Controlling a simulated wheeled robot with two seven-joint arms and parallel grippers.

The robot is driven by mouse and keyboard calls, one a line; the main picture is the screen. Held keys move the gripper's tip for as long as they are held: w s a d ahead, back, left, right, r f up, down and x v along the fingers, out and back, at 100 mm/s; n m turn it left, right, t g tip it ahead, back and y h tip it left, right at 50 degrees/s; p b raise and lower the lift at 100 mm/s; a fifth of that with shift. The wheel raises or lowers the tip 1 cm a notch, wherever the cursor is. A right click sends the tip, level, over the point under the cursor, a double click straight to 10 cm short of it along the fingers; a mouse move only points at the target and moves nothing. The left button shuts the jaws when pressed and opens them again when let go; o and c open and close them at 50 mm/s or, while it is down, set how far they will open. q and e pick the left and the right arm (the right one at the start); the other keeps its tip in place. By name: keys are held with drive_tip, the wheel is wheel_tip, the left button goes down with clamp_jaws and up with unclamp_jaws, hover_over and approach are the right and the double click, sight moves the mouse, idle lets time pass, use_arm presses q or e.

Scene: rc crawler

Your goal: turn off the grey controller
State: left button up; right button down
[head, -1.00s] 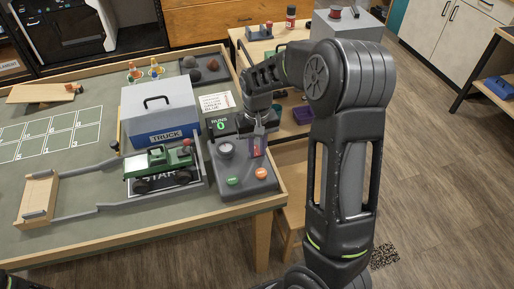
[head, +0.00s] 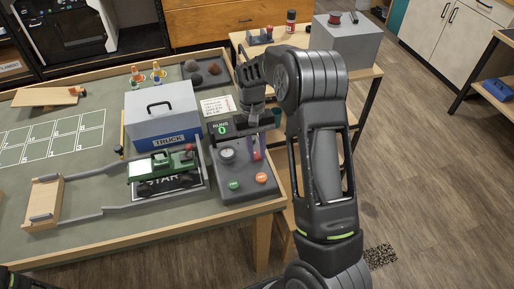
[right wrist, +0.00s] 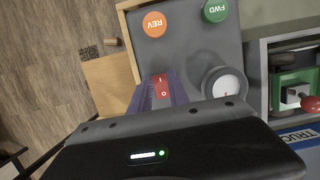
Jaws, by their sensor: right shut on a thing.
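The grey controller (head: 232,191) lies at the right end of the table. It has a round white-topped knob, also in the right wrist view (right wrist: 222,85), a green FWD button (head: 234,184) and an orange REV button (head: 261,177). A red rocker switch (right wrist: 162,87) marked I and O shows between the fingers of my right gripper (right wrist: 163,92). In the head view my right gripper (head: 254,146) points down at the switch from above, shut on it. Which side of the rocker is pressed I cannot tell. My left gripper is not in view.
A green truck (head: 162,164) stands on the START pad left of the controller. A display (head: 222,128) reading RUNS 0 and a grey-blue TRUCK case (head: 163,108) stand behind. Low grey rails (head: 115,196) lead to a wooden block (head: 43,203) at left.

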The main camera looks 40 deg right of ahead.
sight(255, 153)
drive_tip(key=c, duration=1.2)
unclamp_jaws()
drive_tip(key=shift+c, duration=0.2)
drive_tip(key=b+v, duration=0.1)
drive_tip(key=v, duration=0.6)
drive_tip(key=shift+r, duration=0.35)
